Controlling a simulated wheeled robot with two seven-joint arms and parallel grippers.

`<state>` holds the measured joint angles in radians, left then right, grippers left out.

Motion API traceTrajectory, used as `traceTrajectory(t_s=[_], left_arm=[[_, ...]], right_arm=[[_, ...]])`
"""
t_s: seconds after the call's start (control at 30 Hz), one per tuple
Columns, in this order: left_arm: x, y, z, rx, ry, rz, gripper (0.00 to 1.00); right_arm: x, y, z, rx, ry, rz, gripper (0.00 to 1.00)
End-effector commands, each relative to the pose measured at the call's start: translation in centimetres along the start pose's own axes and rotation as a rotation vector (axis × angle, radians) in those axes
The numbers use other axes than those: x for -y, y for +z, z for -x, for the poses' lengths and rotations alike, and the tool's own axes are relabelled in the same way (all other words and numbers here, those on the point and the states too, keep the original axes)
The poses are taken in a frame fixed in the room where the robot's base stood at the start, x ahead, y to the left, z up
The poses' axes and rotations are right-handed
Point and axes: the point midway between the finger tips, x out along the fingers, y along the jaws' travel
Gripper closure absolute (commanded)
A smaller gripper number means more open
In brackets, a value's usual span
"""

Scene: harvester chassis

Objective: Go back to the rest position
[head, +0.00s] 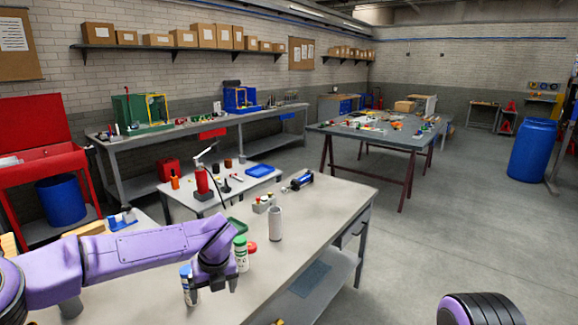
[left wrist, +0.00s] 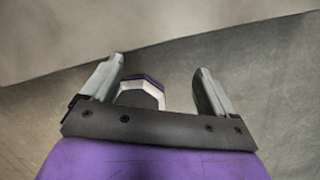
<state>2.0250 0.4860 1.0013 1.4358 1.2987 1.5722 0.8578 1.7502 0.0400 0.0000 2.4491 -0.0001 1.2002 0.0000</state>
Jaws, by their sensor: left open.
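My left arm reaches in from the left over the front workbench (head: 320,215). My left gripper (head: 211,288) points down above the bench near its front part. In the left wrist view the two fingers of the gripper (left wrist: 158,75) stand wide apart with nothing held between them. A white and dark rounded part with a purple edge shows behind the fingers there; I cannot tell what it is. Only a purple and black piece of mine shows at the bottom right of the head view; my right gripper is not seen.
Close to my left gripper stand a white bottle with a green cap (head: 241,255), a blue-capped bottle (head: 187,285) and a light grey cylinder (head: 275,223). The floor (head: 450,220) to the right is clear up to a blue barrel (head: 532,150).

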Motion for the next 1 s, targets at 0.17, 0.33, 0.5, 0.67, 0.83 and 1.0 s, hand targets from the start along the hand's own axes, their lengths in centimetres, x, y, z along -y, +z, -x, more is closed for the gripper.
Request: traceTrajectory(t_s=[0.17, 0.33, 0.5, 0.67, 0.83, 1.0], left_arm=[[-1.0, -1.9, -5.4, 0.175, 0.143, -0.482, 0.12], [-2.2, -5.9, -12.0, 0.281, 0.303, -1.030, 0.12], [-5.1, -13.9, -20.4, 0.317, 0.439, -1.752, 0.12], [-10.3, -23.2, -26.5, 0.269, 0.442, -2.371, 0.12], [-17.9, -32.3, -30.2, 0.149, 0.311, -2.837, 0.12], [-24.3, -36.6, -31.6, -0.018, 0.217, -3.006, 0.12]], right_arm=[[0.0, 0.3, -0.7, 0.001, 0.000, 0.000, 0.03], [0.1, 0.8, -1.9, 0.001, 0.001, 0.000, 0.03], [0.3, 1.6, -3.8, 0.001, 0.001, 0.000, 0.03], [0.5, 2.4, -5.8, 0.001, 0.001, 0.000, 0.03], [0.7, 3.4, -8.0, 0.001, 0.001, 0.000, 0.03], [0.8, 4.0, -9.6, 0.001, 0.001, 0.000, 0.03]])
